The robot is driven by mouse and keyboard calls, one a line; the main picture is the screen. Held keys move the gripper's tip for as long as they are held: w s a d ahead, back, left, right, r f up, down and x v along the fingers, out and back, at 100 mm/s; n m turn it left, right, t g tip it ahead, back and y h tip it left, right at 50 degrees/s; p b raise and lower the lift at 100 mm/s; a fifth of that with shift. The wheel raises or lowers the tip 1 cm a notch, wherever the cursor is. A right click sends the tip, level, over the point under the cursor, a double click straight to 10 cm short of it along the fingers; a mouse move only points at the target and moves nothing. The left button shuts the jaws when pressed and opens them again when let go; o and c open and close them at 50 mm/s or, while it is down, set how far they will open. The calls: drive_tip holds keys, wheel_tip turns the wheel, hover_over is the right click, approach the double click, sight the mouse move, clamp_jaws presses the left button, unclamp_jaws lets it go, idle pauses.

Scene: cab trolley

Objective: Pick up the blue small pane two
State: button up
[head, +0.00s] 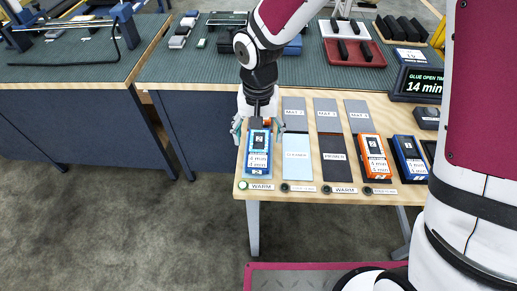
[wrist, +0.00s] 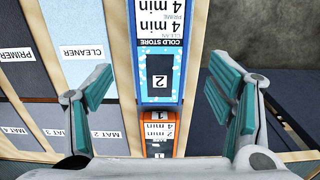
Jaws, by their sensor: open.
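A blue pane (head: 258,150) marked 2 lies at the left end of the wooden table. In the wrist view this blue pane (wrist: 160,82) shows a "COLD STORE" label and lies between the finger lines. My gripper (head: 259,128) is above its far end, with fingers spread to either side; in the wrist view the gripper (wrist: 158,92) has open teal pads, clear of the pane on both sides. An orange pane (wrist: 158,132) marked 1 lies just behind the blue one. A second blue pane (head: 410,158) lies at the right; its number is too small to read.
Another orange pane (head: 375,157) lies between the dark primer mat (head: 334,160) and the right blue pane. A pale cleaner mat (head: 297,157) is right of the gripper. Grey mats (head: 325,115) lie behind. A dark "GLUE OPEN TIME" display (head: 420,84) stands at the back right.

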sight(258, 147)
wheel_tip(258, 147, down, 4)
drive_tip(key=shift+f, duration=0.2)
drive_tip(key=c, duration=1.4)
drive_tip(key=shift+w+r, duration=0.1)
